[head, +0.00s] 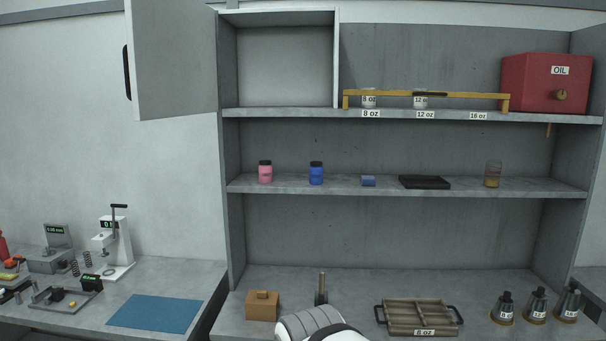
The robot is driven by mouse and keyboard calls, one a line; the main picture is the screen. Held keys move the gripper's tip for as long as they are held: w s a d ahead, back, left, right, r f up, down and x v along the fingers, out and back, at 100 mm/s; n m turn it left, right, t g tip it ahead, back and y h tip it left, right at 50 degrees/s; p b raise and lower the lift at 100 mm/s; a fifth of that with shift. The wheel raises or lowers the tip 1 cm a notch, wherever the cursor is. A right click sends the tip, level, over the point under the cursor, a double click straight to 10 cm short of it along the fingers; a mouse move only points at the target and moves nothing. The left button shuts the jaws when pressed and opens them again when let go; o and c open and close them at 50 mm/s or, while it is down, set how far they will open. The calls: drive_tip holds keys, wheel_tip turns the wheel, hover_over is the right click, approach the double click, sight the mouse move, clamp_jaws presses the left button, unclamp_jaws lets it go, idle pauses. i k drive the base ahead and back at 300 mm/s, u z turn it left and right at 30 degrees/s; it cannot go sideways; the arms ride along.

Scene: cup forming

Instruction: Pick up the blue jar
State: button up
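The blue jar (316,175) stands upright on the middle shelf (330,189) of the grey cabinet. It has a dark lid. A pink jar (265,174) with a dark lid stands to its left, with a gap between them. A small blue object (368,181) lies on the shelf to its right. A white rounded part of my arm shows at the bottom centre, well below the jar. My gripper is not visible.
A black tray (425,182) and an amber-filled beaker (493,175) share the shelf. Below are a brown box (262,306), a wooden tray (419,331) and several dark cones (535,306). A cabinet door (175,55) stands open at upper left. Space before the blue jar is clear.

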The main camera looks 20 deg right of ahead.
sight(316, 170)
drive_tip(key=z, duration=0.9)
drive_tip(key=i, duration=0.7)
drive_tip(key=u, duration=0.05)
